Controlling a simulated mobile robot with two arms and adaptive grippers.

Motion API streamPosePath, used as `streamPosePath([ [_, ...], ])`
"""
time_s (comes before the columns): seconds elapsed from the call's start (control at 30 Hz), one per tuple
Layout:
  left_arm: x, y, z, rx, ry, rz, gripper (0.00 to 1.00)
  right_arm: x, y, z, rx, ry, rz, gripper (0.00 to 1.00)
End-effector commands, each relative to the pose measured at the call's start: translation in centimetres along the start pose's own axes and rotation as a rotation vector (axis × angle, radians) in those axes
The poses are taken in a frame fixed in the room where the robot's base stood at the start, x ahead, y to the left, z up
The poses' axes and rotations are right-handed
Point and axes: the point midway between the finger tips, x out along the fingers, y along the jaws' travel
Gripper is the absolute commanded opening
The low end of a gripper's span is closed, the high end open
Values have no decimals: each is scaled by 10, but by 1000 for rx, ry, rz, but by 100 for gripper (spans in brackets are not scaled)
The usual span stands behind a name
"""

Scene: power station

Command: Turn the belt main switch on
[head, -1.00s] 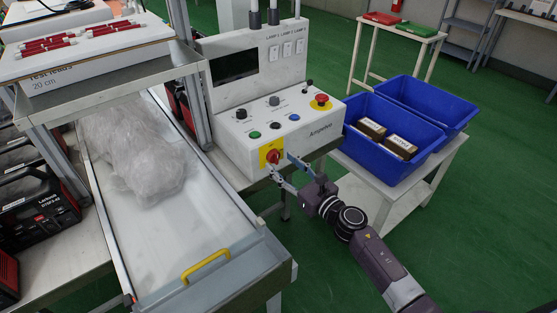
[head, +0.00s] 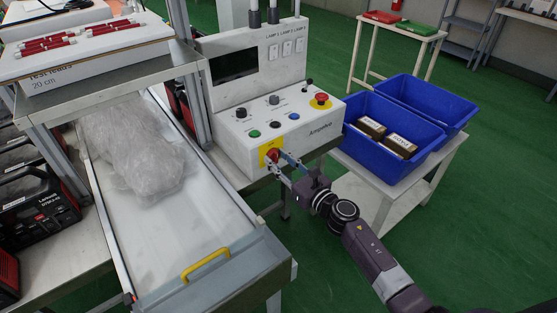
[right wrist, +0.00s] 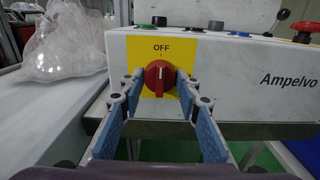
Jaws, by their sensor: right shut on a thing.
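The belt main switch is a red rotary knob (right wrist: 159,78) on a yellow plate (right wrist: 137,45) marked OFF, on the front face of the white control box (head: 240,153). Its grip bar stands upright, toward OFF. In the head view the knob (head: 273,155) is partly hidden by my fingers. My right gripper (right wrist: 159,87) is shut on the knob, one blue-padded finger on each side. It also shows in the head view (head: 280,162), reaching from the lower right. My left gripper is not in view.
The box top carries several buttons and a red emergency stop (head: 320,100). Left is a conveyor (head: 190,230) with a clear plastic bag (head: 135,150).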

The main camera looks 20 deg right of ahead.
Motion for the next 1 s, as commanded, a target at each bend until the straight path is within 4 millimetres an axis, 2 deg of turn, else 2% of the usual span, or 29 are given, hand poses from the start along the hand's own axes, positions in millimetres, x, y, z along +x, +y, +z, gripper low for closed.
streamPosePath([
  [0.37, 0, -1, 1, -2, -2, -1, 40, 0, 0, 0, 111, 0, 0, 6],
  [1.0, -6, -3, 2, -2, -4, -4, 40, 0, 0, 1, 689, 0, 0, 6],
])
